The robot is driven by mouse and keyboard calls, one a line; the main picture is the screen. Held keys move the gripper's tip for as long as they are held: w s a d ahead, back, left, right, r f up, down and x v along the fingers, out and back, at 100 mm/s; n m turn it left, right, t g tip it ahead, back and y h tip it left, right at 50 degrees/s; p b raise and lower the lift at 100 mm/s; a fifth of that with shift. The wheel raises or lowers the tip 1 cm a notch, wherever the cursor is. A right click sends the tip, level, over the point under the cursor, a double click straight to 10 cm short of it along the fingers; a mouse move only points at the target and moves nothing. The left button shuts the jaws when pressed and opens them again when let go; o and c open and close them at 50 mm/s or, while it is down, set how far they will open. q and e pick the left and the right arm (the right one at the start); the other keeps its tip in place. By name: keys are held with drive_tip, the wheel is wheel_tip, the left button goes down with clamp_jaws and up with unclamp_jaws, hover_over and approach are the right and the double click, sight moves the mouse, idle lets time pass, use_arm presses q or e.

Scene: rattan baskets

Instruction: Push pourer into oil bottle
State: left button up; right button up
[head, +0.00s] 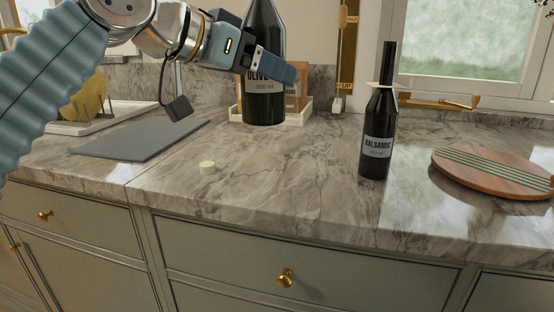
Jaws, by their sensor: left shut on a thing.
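A dark oil bottle (265,108) with a white "OLIVE 500 ml" label is upright near the top centre; its top is cut off by the frame edge. I cannot tell whether the bottle's base touches the counter. No pourer can be made out. A small pale round cap-like piece (207,167) lies on the counter, left of and nearer than the bottle. My right gripper is not in view.
A dark balsamic bottle (376,165) stands right of centre. A round striped wooden board (497,171) lies at the right. A grey flat board (135,142) lies at the left. A white tray (299,113) is behind the oil bottle. The middle front of the marble counter is clear.

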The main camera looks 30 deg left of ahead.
use_arm(q)
drive_tip(key=w+a+f, duration=0.2)
drive_tip(key=w+f, duration=0.2)
drive_tip(key=w, duration=0.2)
drive_tip(key=w+a+f, duration=0.3)
drive_tip(key=w+f, duration=0.2)
drive_tip(key=w, duration=0.1)
drive_tip(key=shift+a, duration=0.25)
drive_tip(key=shift+w+a+f+b, duration=0.1)
drive_tip(key=shift+w+f+b, duration=0.1)
drive_tip(key=shift+f, duration=0.8)
drive_tip(key=shift+w+a+f+b, duration=0.1)
drive_tip(key=shift+w+f, duration=0.05)
drive_tip(key=shift+f, duration=0.8)
drive_tip(key=shift+f, duration=0.15)
drive_tip(key=o, duration=1.7)
drive_tip(key=shift+c, duration=0.2)
